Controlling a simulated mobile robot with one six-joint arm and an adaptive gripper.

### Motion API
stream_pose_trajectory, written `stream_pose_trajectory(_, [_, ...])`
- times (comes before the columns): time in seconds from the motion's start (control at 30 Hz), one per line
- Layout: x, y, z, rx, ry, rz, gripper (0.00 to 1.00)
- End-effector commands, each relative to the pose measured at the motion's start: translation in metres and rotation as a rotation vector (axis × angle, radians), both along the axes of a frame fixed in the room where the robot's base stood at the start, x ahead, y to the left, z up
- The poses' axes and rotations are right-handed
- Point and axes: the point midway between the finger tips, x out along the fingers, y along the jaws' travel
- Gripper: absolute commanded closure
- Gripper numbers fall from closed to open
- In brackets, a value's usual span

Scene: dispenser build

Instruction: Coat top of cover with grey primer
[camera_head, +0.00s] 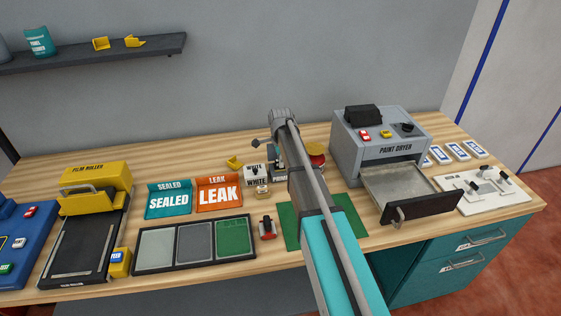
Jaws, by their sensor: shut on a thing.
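A black tray (133,264) with three compartments lies at the front of the bench. It holds a light grey pad (156,248), a darker grey pad (195,242) and a green pad (233,236). I cannot tell which is the grey primer. My arm reaches up across the middle of the bench, and my gripper's fingers are hidden behind it. What they hold does not show. A red and yellow round thing (316,154) peeks out just right of my arm, partly hidden. I cannot make out the cover for certain.
The paint dryer (377,150) stands at the right with its drawer (429,212) pulled out. A green mat (349,224) lies partly under my arm. SEALED (168,200) and LEAK (218,194) bins, a white-labelled block (256,181) and a yellow film roller (95,187) stand left.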

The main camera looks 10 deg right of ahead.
Motion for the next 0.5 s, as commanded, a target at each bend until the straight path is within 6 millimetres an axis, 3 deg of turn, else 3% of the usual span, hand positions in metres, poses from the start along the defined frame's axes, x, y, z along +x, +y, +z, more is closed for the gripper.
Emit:
stream_pose_trajectory(0.1, [0.0,0.0,0.0,0.0,0.0,0.0,1.0])
stream_pose_trajectory(0.13, [0.0,0.0,0.0,0.0,0.0,0.0,0.68])
stream_pose_trajectory(0.33, [0.0,0.0,0.0,0.0,0.0,0.0,0.31])
stream_pose_trajectory(0.5, [0.0,0.0,0.0,0.0,0.0,0.0,0.3])
